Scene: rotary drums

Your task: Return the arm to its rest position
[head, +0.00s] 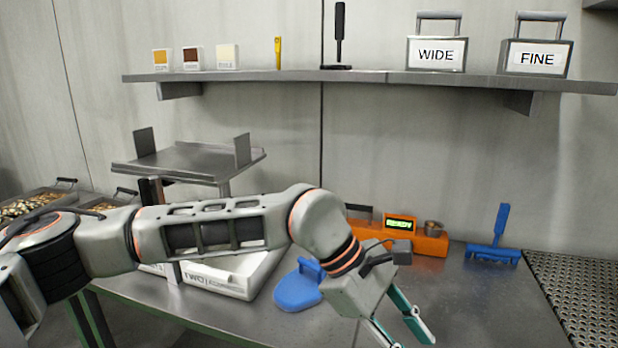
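My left arm (210,228) comes in from the left and stretches across the picture over the table. My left gripper (407,336) hangs at its end, pointing down and right over the front of the metal table (455,310). Its two teal-lined fingers are spread apart, with nothing seen between them. The fingertips are close to the lower picture edge and one is partly cut off. My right gripper is not in view.
A blue scoop-like thing (297,288) and white box (222,280) lie near the arm. Behind the wrist stands an orange device (430,242) reading "READY". A blue brush (493,250) and perforated surface (575,290) are at right. A shelf (370,77) runs above.

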